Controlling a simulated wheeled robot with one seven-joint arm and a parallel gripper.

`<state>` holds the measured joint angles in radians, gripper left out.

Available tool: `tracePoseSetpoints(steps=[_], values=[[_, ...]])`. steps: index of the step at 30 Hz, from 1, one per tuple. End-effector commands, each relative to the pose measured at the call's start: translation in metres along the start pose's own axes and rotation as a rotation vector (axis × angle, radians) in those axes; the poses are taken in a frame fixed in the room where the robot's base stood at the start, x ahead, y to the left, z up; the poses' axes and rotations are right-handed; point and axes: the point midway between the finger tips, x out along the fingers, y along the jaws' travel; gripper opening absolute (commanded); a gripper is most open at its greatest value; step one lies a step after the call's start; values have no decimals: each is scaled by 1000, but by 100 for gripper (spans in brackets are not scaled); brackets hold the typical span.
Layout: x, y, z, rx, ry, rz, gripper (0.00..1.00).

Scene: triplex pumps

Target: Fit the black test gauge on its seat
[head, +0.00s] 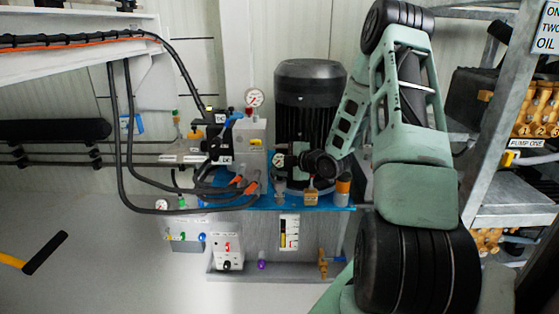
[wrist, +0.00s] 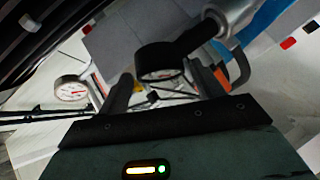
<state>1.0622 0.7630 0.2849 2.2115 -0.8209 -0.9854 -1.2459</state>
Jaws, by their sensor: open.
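The black test gauge (wrist: 160,62) is a round, black-rimmed gauge in the middle of the wrist view. A dark stem runs from it up and right toward a pale grey fitting (wrist: 232,12); I cannot tell whether they are joined. My gripper (wrist: 160,90) is open, with one dark finger left of the gauge and one right of it. Contact with the gauge is not clear. In the head view, my gripper (head: 298,160) is beside a small dark-rimmed gauge (head: 278,161) at the pump unit's front, below the motor. The seat cannot be made out clearly.
A white-faced gauge (head: 254,98) stands on the grey block (head: 250,140); a white-faced gauge (wrist: 71,90) shows left in the wrist view. The black motor (head: 309,95) rises behind my gripper. Black hoses (head: 125,150) hang at left. A metal rack (head: 497,120) stands at right.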

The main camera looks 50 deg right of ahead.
Motion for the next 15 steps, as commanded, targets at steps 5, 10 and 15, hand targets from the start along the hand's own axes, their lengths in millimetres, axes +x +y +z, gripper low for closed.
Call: tracePoseSetpoints(steps=[5,10,15], values=[[-30,3,0,1,-4,-1,67],[-71,4,0,1,-4,-1,67],[-111,4,0,1,-5,1,67]])
